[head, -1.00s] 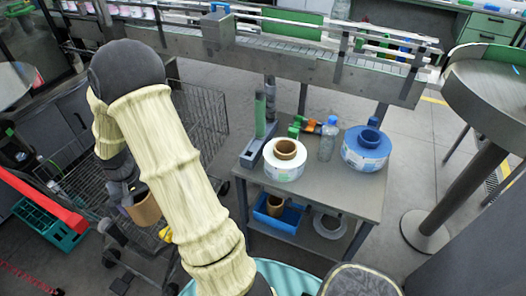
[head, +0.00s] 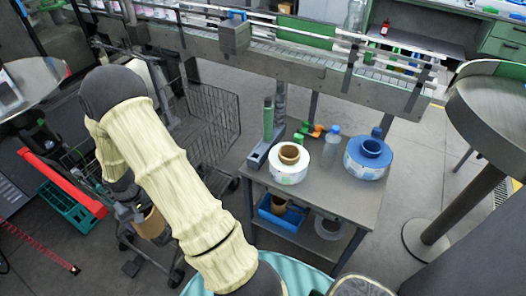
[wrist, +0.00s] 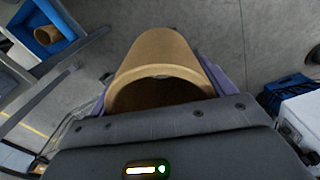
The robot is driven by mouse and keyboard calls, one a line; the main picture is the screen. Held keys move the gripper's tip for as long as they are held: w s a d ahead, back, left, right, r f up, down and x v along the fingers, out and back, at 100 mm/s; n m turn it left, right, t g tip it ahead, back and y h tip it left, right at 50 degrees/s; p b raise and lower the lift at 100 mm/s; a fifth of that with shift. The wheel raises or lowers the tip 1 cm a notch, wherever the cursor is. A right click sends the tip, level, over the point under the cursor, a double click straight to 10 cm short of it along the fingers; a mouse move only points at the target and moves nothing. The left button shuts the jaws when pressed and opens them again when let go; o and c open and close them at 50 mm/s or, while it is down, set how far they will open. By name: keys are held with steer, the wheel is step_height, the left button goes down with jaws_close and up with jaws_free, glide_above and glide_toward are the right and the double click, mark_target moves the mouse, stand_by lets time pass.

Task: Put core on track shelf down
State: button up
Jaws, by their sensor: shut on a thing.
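My gripper (head: 146,214) is shut on a brown cardboard core (head: 153,224), below the far end of my arm, to the left of the small grey table. In the wrist view the core (wrist: 160,52) sits between the purple fingers of my gripper (wrist: 158,84), its open end facing the camera. The core hangs over the floor, apart from the table. The grey table (head: 337,196) has a lower shelf (head: 302,232), partly hidden by the tabletop. A blue bin (head: 279,221) with another brown core (head: 279,204) in it is on that shelf.
A white reel (head: 287,173) with a brown core, a blue reel (head: 366,160) and a bottle (head: 332,146) stand on the tabletop. A wire cart (head: 212,120) is behind my arm. A conveyor (head: 300,72) runs behind. A round steel table (head: 492,112) is at right.

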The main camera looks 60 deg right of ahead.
steer(key=a+p, duration=0.1)
steer(key=a, duration=0.1)
steer(key=a+n+p, duration=0.1)
steer(key=a+p, duration=0.1)
steer(key=a+n+p, duration=0.1)
steer(key=p, duration=0.1)
steer(key=shift+s+a+f, duration=0.2)
steer(key=shift+a+f, duration=0.15)
steer(key=shift+a, duration=0.05)
steer(key=shift+d, duration=0.1)
